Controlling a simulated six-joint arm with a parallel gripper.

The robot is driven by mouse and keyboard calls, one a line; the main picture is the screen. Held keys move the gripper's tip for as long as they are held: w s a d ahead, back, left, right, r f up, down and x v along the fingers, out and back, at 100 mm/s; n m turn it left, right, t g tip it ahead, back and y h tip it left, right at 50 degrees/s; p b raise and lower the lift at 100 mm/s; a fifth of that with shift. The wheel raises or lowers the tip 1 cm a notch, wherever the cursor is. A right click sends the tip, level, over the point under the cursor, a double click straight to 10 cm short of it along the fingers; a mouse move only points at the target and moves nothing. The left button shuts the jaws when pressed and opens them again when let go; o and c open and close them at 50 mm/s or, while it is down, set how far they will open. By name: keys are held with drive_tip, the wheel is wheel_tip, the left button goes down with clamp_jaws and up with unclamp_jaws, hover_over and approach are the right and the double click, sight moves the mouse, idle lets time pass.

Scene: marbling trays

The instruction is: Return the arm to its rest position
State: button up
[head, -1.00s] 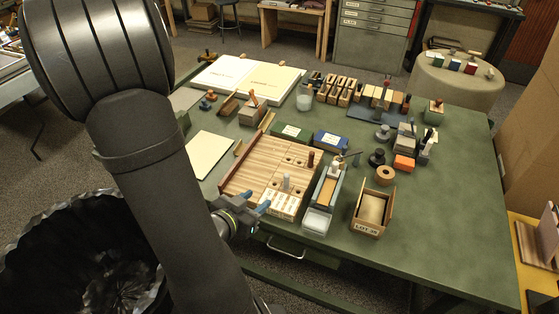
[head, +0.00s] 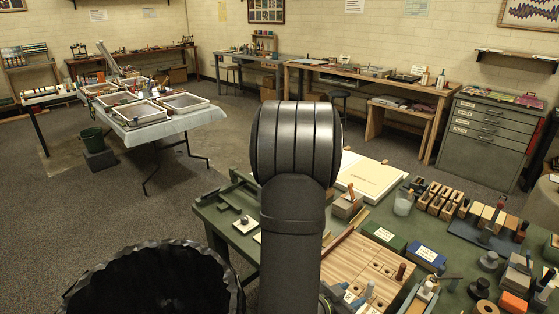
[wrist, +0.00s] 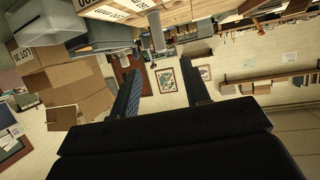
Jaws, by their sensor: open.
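My arm (head: 292,210) rises through the middle of the head view. My gripper (wrist: 162,68) shows in the wrist view with its two dark fingers spread apart and nothing between them. In the head view only a small part of the gripper (head: 338,297) shows at the bottom, beside the front left of the slatted wooden board (head: 350,255). The arm hides the rest. In the wrist view, which is upside down, a grey peg (wrist: 156,32) of the board stands beyond the fingertips.
The green bench (head: 235,235) holds a blue box (head: 426,257), a green box (head: 384,235), a white sheet block (head: 370,178) and several stamps. A bin lined with black plastic (head: 150,285) stands at lower left. A table with marbling trays (head: 140,112) stands farther left.

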sight(371, 283)
drive_tip(key=x, duration=0.8)
drive_tip(key=shift+w+d+f, duration=0.2)
drive_tip(key=shift+d, duration=0.1)
drive_tip(key=v, duration=1.6)
drive_tip(key=x, duration=1.8)
drive_tip(key=shift+d, duration=0.1)
drive_tip(key=shift+s+a+r, duration=0.1)
drive_tip(key=shift+r, duration=0.45)
drive_tip(key=shift+a+r, duration=0.15)
drive_tip(key=shift+r, duration=1.25)
